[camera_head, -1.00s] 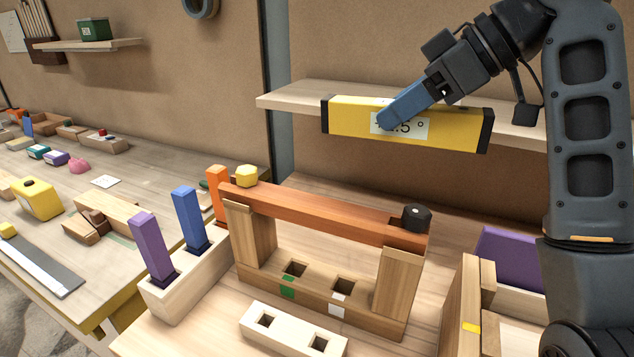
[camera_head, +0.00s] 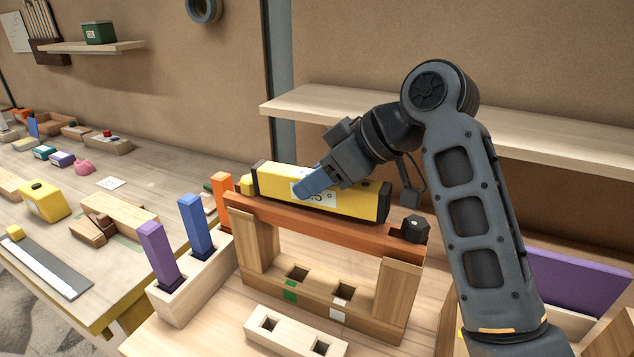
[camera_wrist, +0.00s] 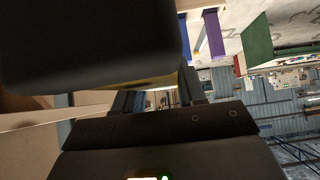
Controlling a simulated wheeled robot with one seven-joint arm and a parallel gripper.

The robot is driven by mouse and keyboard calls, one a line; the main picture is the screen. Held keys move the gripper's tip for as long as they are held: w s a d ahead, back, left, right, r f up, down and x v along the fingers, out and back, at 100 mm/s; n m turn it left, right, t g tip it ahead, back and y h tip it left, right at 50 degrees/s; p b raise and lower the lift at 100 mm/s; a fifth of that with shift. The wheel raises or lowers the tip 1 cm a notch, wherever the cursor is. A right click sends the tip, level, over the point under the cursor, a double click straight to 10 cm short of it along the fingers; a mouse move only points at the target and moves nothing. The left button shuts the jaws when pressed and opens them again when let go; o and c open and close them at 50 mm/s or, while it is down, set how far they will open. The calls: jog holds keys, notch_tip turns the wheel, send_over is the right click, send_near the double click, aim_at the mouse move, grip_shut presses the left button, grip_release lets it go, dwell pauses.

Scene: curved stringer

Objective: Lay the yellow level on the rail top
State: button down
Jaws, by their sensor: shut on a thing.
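The yellow level (camera_head: 352,203) with black end caps is in the head view, just above or on the reddish-brown rail (camera_head: 310,224), lined up along it. I cannot tell whether its underside touches the rail top. My gripper (camera_head: 306,190) is shut on the level near its middle, blue fingers over its label. The rail bridges two wooden posts, with a black knob (camera_head: 415,229) at its right end and a yellow knob (camera_head: 246,184) at its left end, partly behind the level. In the wrist view the level's dark end (camera_wrist: 90,40) fills the upper left.
A wooden shelf (camera_head: 450,125) runs along the wall behind. A block with purple (camera_head: 157,250), blue (camera_head: 195,225) and orange (camera_head: 221,195) pegs stands left of the rail frame. A pale two-hole block (camera_head: 295,330) lies in front.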

jog(key=shift+f, duration=0.85)
jog(key=c, duration=0.6)
grip_release()
jog(key=shift+c, duration=0.2)
jog(key=b+v, duration=0.1)
jog(key=v, duration=1.1)
